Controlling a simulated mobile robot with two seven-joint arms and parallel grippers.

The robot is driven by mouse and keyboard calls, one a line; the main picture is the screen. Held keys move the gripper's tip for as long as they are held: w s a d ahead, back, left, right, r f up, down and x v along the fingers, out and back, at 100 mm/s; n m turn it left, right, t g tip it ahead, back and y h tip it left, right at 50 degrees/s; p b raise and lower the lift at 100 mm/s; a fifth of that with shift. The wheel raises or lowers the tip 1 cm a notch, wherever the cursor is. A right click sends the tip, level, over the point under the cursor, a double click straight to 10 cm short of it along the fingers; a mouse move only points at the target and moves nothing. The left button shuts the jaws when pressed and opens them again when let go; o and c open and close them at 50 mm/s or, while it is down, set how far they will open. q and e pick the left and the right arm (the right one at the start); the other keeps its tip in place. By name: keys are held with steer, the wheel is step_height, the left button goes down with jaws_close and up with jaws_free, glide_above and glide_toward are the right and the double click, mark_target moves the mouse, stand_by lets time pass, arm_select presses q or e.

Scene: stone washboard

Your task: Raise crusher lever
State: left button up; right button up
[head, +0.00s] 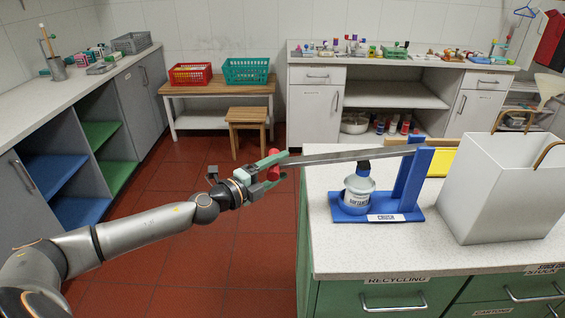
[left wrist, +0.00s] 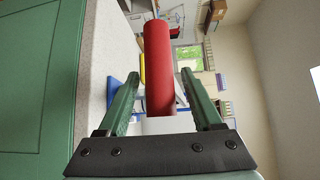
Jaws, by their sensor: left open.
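The crusher has a blue base (head: 376,211) and a blue post (head: 412,180) on the white counter. Its grey metal lever (head: 345,156) runs nearly level from the post out past the counter's left edge. The red grip (head: 273,172) is at the lever's left end. A pale labelled bottle (head: 358,192) stands upright on the base under the lever. My left gripper (head: 271,166) is at the grip, jaws open. In the left wrist view the red grip (left wrist: 158,65) lies between the two green fingers, with gaps on both sides. My right gripper is not in view.
A white bin (head: 495,190) with brown handles stands right of the crusher, near a yellow item (head: 440,162). Green drawers (head: 400,297) are below the counter. Red tiled floor (head: 230,250) is open to the left. A wooden stool (head: 248,117) stands behind.

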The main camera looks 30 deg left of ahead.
arm_select(q)
steer(key=shift+w+d, duration=0.2)
steer(key=shift+w, duration=0.5)
jaws_close()
steer(key=shift+s+f, duration=0.1)
steer(key=shift+f, duration=0.1)
stand_by(0.9)
